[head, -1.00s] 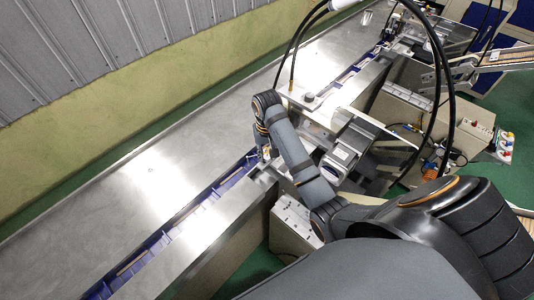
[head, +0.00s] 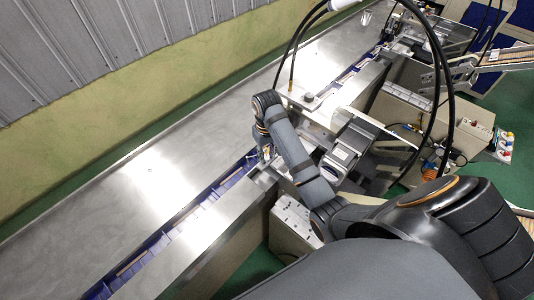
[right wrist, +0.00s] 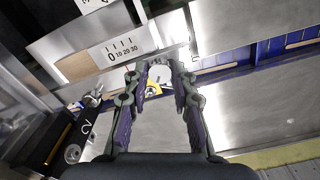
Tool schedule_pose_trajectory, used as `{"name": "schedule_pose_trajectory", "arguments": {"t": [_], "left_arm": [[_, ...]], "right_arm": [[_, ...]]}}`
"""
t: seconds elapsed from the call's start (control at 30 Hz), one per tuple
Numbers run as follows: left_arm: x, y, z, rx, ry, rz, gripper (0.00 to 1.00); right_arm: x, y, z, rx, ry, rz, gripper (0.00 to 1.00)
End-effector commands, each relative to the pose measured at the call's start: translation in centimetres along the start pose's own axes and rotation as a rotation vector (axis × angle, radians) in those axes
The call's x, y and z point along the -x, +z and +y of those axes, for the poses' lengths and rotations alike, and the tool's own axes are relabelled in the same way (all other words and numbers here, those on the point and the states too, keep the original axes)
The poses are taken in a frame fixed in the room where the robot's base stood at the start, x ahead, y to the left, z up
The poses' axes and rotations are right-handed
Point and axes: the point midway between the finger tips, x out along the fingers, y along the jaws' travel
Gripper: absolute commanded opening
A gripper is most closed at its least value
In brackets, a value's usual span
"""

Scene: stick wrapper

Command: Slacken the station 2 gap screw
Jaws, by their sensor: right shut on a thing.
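My right gripper (right wrist: 158,72) points at the machine in the right wrist view, its two fingers close together at the tips. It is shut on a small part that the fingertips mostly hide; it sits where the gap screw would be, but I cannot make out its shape. A small yellow piece (right wrist: 153,89) shows just below the tips. My left gripper is out of view.
A long steel table (head: 150,170) runs diagonally past a blue guide channel (head: 185,220) and a steel rail (head: 215,230). A grey machine unit (head: 345,150) stands right of my right forearm. Black hoses (head: 446,90) arch above. A metal fitting (right wrist: 94,97) is left of the fingers.

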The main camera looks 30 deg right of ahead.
Motion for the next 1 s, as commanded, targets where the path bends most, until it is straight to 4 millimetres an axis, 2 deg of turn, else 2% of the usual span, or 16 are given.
{"name": "schedule_pose_trajectory", "arguments": {"t": [0.03, 0.07, 0.23, 0.53, 0.63, 0.77, 1.0], "left_arm": [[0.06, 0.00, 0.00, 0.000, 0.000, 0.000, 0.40], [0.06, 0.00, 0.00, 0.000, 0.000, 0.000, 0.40], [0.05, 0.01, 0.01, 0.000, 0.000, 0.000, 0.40], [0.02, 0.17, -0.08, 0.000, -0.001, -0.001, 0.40], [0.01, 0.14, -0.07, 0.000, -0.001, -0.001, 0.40], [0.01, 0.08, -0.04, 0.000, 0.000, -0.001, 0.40], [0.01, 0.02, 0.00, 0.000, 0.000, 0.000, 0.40]], "right_arm": [[0.46, -0.40, 0.08, -0.001, 0.003, 0.016, 0.00], [0.46, -0.40, 0.08, -0.001, 0.003, 0.016, 0.27], [0.30, -0.25, 0.04, -0.001, 0.002, 0.010, 0.48], [0.11, -0.10, 0.00, -0.008, 0.000, 0.004, 0.48], [0.08, -0.07, 0.00, -0.065, 0.000, 0.003, 0.48], [0.05, -0.05, -0.01, -0.244, 0.000, 0.002, 0.48], [0.03, -0.04, -0.02, -0.690, -0.001, 0.001, 0.48]]}}
